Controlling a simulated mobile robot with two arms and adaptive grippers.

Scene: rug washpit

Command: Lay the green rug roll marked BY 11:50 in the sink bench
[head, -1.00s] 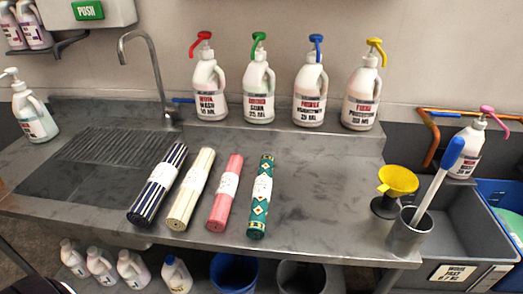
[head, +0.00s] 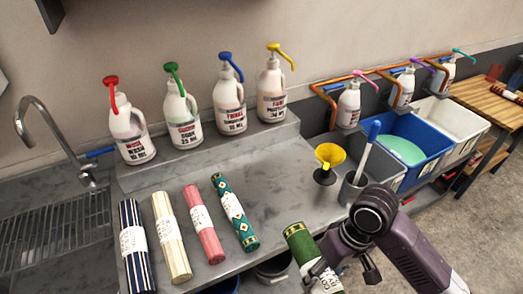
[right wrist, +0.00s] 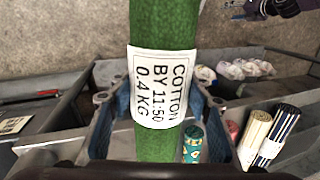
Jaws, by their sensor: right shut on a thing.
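The green rug roll (head: 298,241) is in my right gripper (head: 332,262), at the front of the bench in the head view. In the right wrist view the roll (right wrist: 165,30) runs upright between the blue finger pads, and its white label reads COTTON, BY 11:50, 0.4 KG. My right gripper (right wrist: 160,115) is shut around the labelled middle. The grey steel sink bench (head: 285,190) has a ribbed drain area (head: 55,235) and tap at left.
Navy striped (head: 137,250), cream (head: 171,240), pink (head: 204,225) and teal patterned (head: 235,212) rolls lie side by side on the bench. Several pump bottles stand behind. A yellow funnel (head: 329,156) and steel cup (head: 352,190) stand right. Coloured bins (head: 420,140) are beyond.

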